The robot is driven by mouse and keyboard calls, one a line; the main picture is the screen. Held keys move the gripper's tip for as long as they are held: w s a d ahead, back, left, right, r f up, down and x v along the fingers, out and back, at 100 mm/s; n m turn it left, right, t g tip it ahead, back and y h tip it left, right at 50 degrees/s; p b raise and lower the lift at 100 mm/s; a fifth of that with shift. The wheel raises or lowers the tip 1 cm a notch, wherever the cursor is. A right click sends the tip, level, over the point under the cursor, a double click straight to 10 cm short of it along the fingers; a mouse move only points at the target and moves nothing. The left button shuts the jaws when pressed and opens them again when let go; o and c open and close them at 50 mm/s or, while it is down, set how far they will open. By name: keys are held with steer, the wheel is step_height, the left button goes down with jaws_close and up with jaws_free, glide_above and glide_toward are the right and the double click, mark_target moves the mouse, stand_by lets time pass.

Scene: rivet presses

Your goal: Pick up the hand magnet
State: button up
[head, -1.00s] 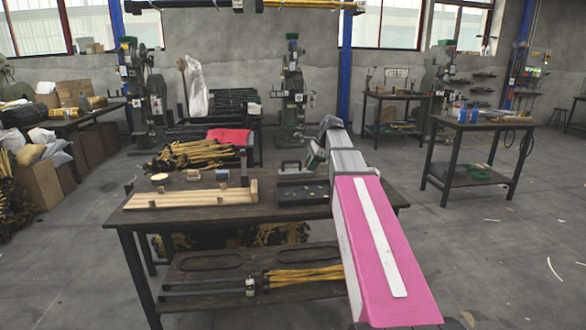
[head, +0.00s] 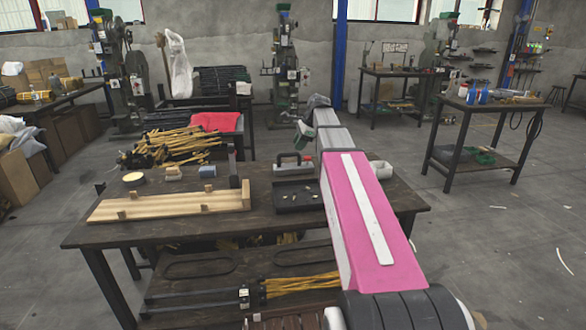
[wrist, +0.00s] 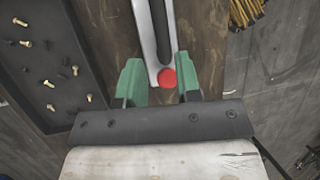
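The hand magnet looks to be the pale grey piece with a dark handle and a red round knob (wrist: 167,78), seen from above in the wrist view. My gripper (wrist: 160,80) is open, with one green finger on each side of the knob end in the wrist view. I cannot tell whether the fingers touch it or how high they are above it. In the head view a green part of my gripper (head: 304,130) shows above and behind the magnet.
The black tray (head: 284,207) holds several small rivets and lies left of the magnet in the wrist view (wrist: 62,111). A wooden fixture (head: 170,207) and small blocks stand left on the dark table (head: 225,235).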

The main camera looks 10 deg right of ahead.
steer(key=x, duration=0.8)
steer(key=shift+w+d+f, duration=0.1)
steer(key=shift+w+f, duration=0.1)
steer(key=shift+f, duration=0.05)
steer(key=shift+r, duration=0.1)
jaws_close()
